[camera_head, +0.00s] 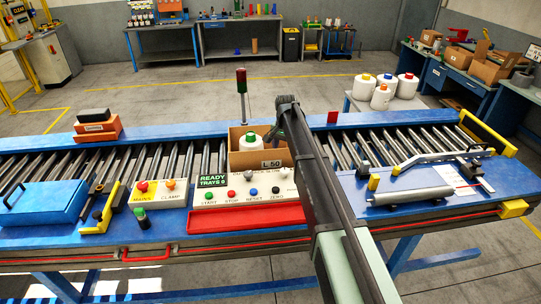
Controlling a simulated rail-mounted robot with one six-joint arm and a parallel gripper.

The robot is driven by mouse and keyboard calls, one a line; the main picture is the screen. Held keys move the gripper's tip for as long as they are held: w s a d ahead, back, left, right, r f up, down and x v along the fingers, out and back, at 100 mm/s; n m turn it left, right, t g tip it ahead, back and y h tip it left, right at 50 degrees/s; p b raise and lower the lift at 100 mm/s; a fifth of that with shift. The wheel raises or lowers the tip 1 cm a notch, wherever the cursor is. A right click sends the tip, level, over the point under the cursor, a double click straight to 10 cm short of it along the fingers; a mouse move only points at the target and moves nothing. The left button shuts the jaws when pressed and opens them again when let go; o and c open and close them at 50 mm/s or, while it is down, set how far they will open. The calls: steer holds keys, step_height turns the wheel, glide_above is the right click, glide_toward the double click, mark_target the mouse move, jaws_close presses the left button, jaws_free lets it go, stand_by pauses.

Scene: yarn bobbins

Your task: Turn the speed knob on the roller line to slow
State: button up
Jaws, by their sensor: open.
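The roller line (145,162) runs across the blue bench. A pale control panel (262,188) at its front carries small round controls, with START, STOP, RESET and ZERO labels below. A grey knob (284,172) sits at the panel's upper right, beside my arm. I cannot read a speed or slow mark, so I cannot tell if this is the speed knob, nor its setting. My arm crosses the panel's right side and hides part of the line. My gripper (272,137) seems to hang, small and dark, near the carton above the panel, touching nothing that I can make out.
A carton (246,160) marked L 50 holds a white bobbin with a green top (250,139). A signal lamp (242,82) stands behind it. A red tray (246,219) lies in front of the panel. A MAINS and CLAMP box (158,191) stands left. A grey roller (411,196) lies right.

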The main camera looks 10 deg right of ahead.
mark_target(285, 170)
steer(key=shift+m, duration=0.8)
steer(key=f+b, duration=0.3)
steer(key=f, duration=0.1)
steer(key=f+b, duration=0.3)
steer(key=b, duration=0.1)
steer(key=f+b, duration=0.4)
steer(key=shift+s+d+f, duration=0.15)
steer(key=shift+d+f, duration=0.1)
steer(key=shift+f, duration=0.1)
steer(key=shift+r, duration=0.1)
steer(key=shift+r, duration=0.1)
steer(key=shift+c, duration=0.3)
steer(key=c, duration=0.9)
steer(key=shift+o, duration=0.2)
